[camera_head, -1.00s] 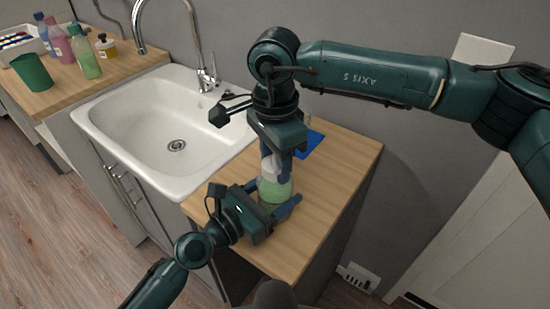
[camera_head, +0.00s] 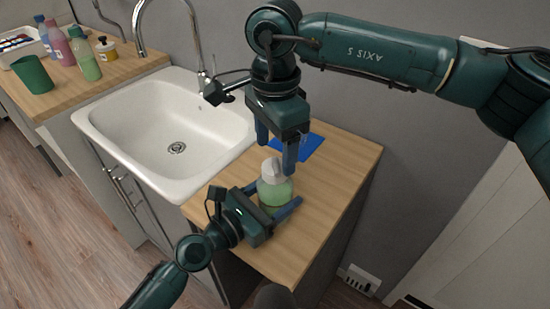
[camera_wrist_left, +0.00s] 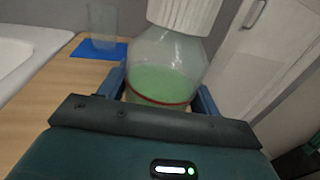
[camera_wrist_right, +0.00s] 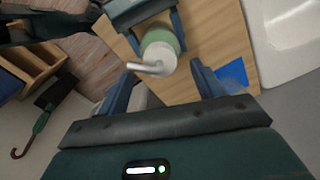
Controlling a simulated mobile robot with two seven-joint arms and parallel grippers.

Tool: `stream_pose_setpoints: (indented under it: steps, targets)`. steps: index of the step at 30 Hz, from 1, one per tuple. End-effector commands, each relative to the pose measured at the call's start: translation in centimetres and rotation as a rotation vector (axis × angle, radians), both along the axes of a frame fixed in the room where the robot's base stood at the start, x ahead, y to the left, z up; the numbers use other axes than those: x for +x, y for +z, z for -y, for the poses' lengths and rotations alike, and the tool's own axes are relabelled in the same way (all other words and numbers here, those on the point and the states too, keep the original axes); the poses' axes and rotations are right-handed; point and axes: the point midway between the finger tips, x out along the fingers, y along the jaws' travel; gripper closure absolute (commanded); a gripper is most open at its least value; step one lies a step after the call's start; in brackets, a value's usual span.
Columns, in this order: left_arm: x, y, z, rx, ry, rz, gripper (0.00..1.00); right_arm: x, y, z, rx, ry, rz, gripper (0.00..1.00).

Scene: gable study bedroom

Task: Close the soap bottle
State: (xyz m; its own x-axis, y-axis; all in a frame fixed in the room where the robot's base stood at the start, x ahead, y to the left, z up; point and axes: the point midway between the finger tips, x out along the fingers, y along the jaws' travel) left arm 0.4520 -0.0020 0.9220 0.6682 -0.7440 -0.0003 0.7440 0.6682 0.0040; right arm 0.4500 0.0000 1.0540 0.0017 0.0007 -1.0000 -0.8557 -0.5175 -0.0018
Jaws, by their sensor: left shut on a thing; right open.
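The soap bottle (camera_head: 274,187) is clear with green liquid and stands upright on the wooden counter right of the sink. A white cap or pump top (camera_head: 271,168) sits on its neck; it also shows in the left wrist view (camera_wrist_left: 184,14). The right wrist view shows a white spout (camera_wrist_right: 150,68) pointing sideways from the top. My left gripper (camera_head: 280,207) is shut on the bottle's body, one finger on each side. My right gripper (camera_head: 276,160) is open and empty above the bottle, fingers pointing down, apart from the top.
A blue mat (camera_head: 312,148) lies behind the bottle, with a clear glass (camera_wrist_left: 103,22) on it in the left wrist view. The white sink (camera_head: 170,125) and its faucet (camera_head: 203,75) are to the left. Several bottles and a green cup (camera_head: 33,74) stand on the far left counter.

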Motion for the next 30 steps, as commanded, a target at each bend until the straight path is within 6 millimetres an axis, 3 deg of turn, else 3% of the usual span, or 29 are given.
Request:
stream_pose_setpoints:
  steps: [3,10,15,23,24,30]
  targets:
    - [0.0,-0.1,0.0,0.002,0.0,-0.001,1.0,0.0,2.8,-0.1,0.002,0.0,0.003,0.33]
    - [0.0,-0.1,0.0,0.002,0.0,-0.001,1.0,0.0,6.7,0.0,0.001,-0.001,0.002,0.33]
    - [0.0,-0.1,0.0,0.002,0.0,-0.001,1.0,0.0,7.8,0.0,-0.001,0.0,-0.001,0.33]
    - [0.0,-0.1,0.0,0.002,0.0,-0.001,1.0,0.0,7.9,0.0,0.0,0.001,-0.001,0.33]
    - [0.0,-0.1,0.0,0.002,0.0,-0.001,0.36,0.0,7.9,0.0,0.0,0.001,-0.001,0.33]
    - [0.0,-0.1,0.0,0.001,0.0,-0.001,0.19,0.0,7.9,0.0,0.0,0.0,-0.001,0.33]
